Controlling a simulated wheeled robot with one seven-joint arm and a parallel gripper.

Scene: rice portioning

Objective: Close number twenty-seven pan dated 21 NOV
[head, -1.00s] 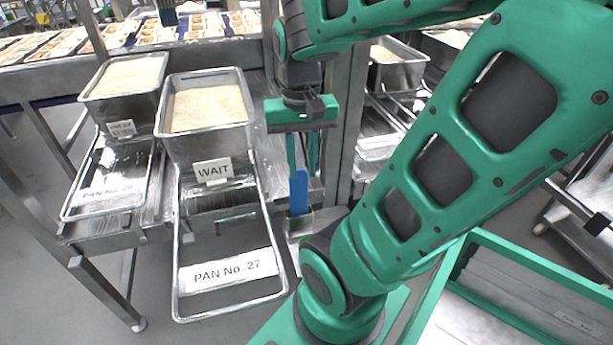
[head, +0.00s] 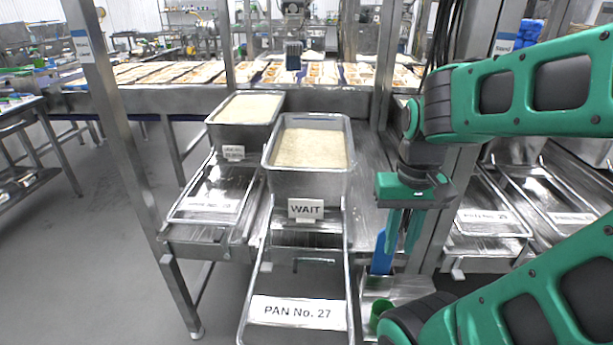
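The number twenty-seven pan (head: 318,180) is a deep metal pan of pale rice on the metal bench, open at the top. A small WAIT card (head: 306,209) is on its front. A metal-rimmed, lid-like frame (head: 262,262) lies in front of it, with a PAN No. 27 label (head: 298,312); its near end is cut off. No date 21 NOV is readable. My gripper (head: 402,248) points down to the right of the pan, apart from it.
A second rice pan (head: 244,112) with its own frame (head: 190,207) stands to the left. A bench post (head: 112,120) rises at left. Food trays line the back; floor is clear at left.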

